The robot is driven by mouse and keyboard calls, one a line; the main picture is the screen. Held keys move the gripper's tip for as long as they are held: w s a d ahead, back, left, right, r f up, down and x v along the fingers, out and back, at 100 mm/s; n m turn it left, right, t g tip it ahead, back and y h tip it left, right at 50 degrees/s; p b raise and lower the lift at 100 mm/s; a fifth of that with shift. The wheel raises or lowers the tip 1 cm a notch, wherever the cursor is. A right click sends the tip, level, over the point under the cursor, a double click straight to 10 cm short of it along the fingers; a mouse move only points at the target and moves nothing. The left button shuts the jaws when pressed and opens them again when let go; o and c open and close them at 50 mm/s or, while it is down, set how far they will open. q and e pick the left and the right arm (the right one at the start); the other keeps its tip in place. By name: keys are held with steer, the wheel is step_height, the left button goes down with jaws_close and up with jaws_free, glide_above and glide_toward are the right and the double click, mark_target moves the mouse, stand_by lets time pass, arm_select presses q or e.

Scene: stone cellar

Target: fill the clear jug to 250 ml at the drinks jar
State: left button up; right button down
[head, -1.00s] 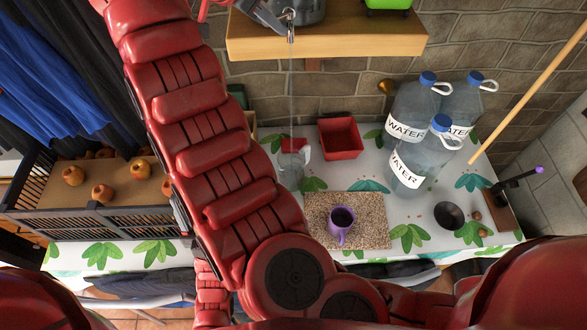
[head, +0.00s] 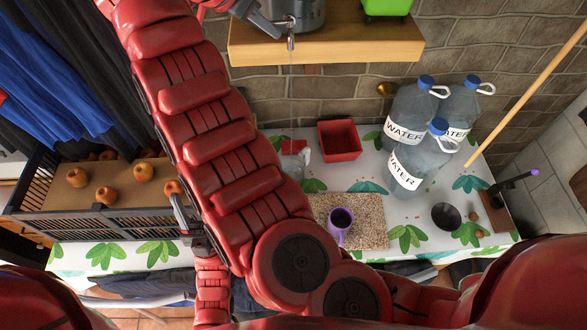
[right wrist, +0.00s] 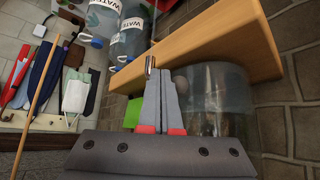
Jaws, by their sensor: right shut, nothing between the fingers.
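The drinks jar (head: 300,14) stands on a wooden shelf at the top of the head view, with its metal tap (head: 290,40) at the front. A thin stream shows below the tap. The clear jug (head: 294,166) stands on the table below, partly hidden behind my right arm; its level cannot be read. My right gripper (head: 268,24) is shut and empty beside the tap. In the right wrist view its fingertips (right wrist: 151,72) are at the tap, beside the glass jar (right wrist: 220,95). My left gripper (head: 186,220) is partly visible beside the crate; its jaw state is unclear.
A red box (head: 340,141), a purple mug (head: 340,222) on a speckled board (head: 368,222), several water bottles (head: 405,170) and a dark cup (head: 446,216) stand on the table. A dark crate (head: 130,222) with orange-brown fruit is at left. The wooden shelf (head: 345,45) overhangs the table.

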step_height(320, 180, up, 7)
steer(key=p, duration=0.4)
steer(key=shift+w+p, duration=0.2)
steer(key=shift+p, duration=0.1)
steer(key=shift+s+a, duration=0.1)
steer(key=shift+s, duration=0.05)
stand_by(0.3)
